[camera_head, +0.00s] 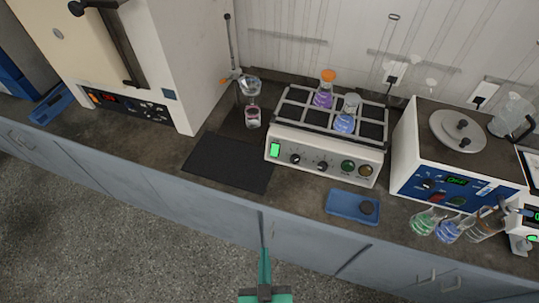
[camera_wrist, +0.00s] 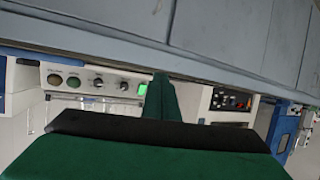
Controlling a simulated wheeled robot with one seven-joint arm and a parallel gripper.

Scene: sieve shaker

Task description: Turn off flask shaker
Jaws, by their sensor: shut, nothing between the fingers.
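The flask shaker (camera_head: 284,143) stands on the counter, with a purple flask (camera_head: 323,97) and a blue flask (camera_head: 345,122) in its rack. Its front panel has a lit green rocker or display (camera_head: 275,150), two black knobs (camera_head: 295,159), a green button (camera_head: 348,167) and an amber button (camera_head: 366,171). My gripper (camera_head: 264,252) is shut and empty, below the counter's front edge in the picture and apart from the shaker. In the wrist view, which is upside down, my green fingers (camera_wrist: 160,82) overlap the area beside the shaker panel (camera_wrist: 110,84); its lit green part (camera_wrist: 142,90) shows.
A black mat (camera_head: 230,162) lies left of the shaker and a blue tray (camera_head: 353,207) lies in front. A white oven (camera_head: 180,70) stands left. A centrifuge-like machine (camera_head: 405,150) stands right, with several flasks (camera_head: 425,224) before it. The floor before the cabinets is clear.

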